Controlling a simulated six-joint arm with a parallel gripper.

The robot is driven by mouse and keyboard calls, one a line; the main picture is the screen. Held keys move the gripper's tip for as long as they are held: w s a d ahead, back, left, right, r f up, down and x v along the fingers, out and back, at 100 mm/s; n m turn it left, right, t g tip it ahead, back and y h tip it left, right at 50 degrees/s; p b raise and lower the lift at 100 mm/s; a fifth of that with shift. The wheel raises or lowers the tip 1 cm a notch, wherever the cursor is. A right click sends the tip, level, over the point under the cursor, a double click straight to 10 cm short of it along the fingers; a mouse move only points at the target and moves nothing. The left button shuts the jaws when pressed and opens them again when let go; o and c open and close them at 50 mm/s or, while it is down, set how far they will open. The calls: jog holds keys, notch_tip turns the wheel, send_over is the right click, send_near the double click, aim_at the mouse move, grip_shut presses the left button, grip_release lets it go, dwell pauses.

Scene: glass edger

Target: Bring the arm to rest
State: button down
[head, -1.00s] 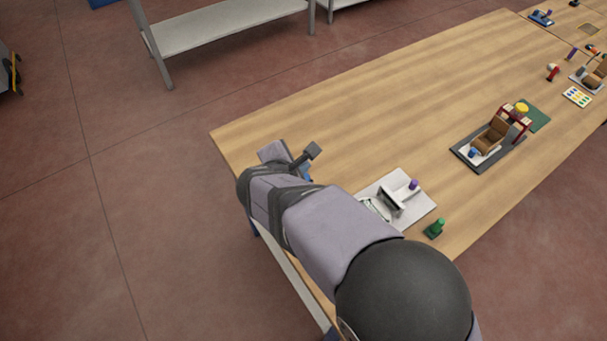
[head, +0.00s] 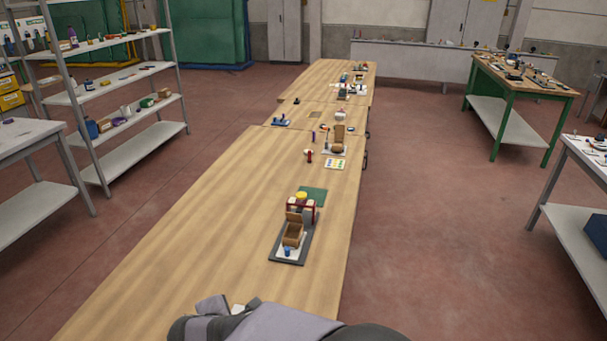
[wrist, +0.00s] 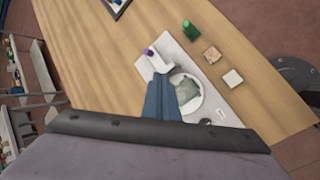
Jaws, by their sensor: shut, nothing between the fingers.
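My gripper (wrist: 162,82) shows in the wrist view as two blue fingers close together, shut and empty. It hangs above the wooden table, over or beside a pale plate (wrist: 225,108). A white device with a round grey disc (wrist: 187,92) and a purple knob (wrist: 149,51) stands on that plate. The fingers hide part of the plate and device. I cannot tell the exact height of the fingers above them. In the head view my arm (head: 260,325) shows only at the bottom edge, and the fingers are out of sight there.
A green object (wrist: 190,30), a brown square (wrist: 212,54) and a white square (wrist: 233,78) lie near the plate. The long table (head: 180,245) holds a dark-based device (head: 291,250) farther along. Shelves (head: 130,75) stand at left. The table's left side is clear.

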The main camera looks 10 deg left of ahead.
jog(key=w+d+m+g+h, duration=0.1)
jog(key=w+d+m+g, duration=0.1)
jog(key=d+m, duration=0.65)
jog(key=w+d+m+g+h, duration=0.2)
jog(key=d+m, duration=0.1)
jog(key=d, duration=1.1)
jog(key=s+d+f+m+g+y, duration=0.1)
jog(key=s+d+m, duration=0.4)
jog(key=d+m, duration=0.2)
jog(key=s+d+m+g+y, duration=0.1)
jog(key=s+d+m+g, duration=0.1)
jog(key=s+d+m, duration=0.4)
jog(key=d+m, duration=0.1)
jog(key=d, duration=0.2)
jog(key=shift+s+d+f, duration=0.25)
jog(key=shift+s+f, duration=0.05)
jog(key=shift+f, duration=0.1)
